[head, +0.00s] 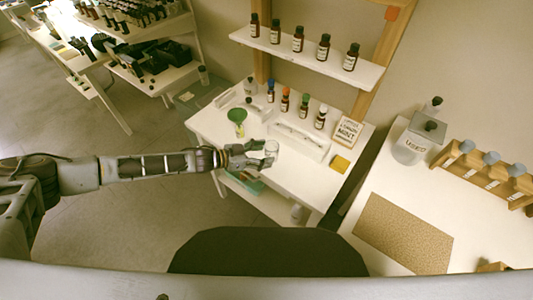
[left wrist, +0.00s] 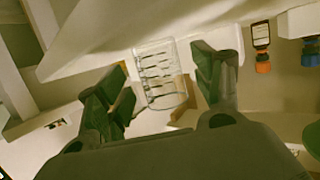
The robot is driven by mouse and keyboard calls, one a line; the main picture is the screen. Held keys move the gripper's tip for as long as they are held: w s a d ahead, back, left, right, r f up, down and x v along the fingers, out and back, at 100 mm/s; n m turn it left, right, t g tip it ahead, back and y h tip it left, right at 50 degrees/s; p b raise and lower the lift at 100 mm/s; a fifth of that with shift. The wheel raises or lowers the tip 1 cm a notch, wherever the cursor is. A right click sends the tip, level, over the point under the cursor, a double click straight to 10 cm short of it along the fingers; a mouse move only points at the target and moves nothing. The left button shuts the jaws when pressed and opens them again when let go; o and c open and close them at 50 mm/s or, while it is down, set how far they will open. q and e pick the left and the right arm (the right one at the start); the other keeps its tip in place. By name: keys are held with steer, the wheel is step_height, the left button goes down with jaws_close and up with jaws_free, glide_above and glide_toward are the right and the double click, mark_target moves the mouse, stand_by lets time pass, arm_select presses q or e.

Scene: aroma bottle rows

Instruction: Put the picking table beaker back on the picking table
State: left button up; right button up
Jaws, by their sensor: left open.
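The clear glass beaker (head: 271,148) appears to stand on the white picking table (head: 290,172), near its front edge. In the left wrist view the beaker (left wrist: 160,76) shows dark graduation marks and lies between my two fingers. My left gripper (head: 262,158) reaches in from the left at the beaker. Its jaws are open in the left wrist view (left wrist: 163,85), with a visible gap on the beaker's left side; contact on the right is hard to tell. My right gripper is not in view.
A bottle shelf (head: 305,58) hangs above. A white side table (head: 375,190) stands right.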

arm_select(q)
steer(key=v, duration=0.2)
steer(key=shift+a+r, duration=0.1)
steer(key=shift+a, duration=0.15)
steer(key=shift+v, duration=1.65)
steer(key=v, duration=0.4)
steer(key=shift+p, duration=0.35)
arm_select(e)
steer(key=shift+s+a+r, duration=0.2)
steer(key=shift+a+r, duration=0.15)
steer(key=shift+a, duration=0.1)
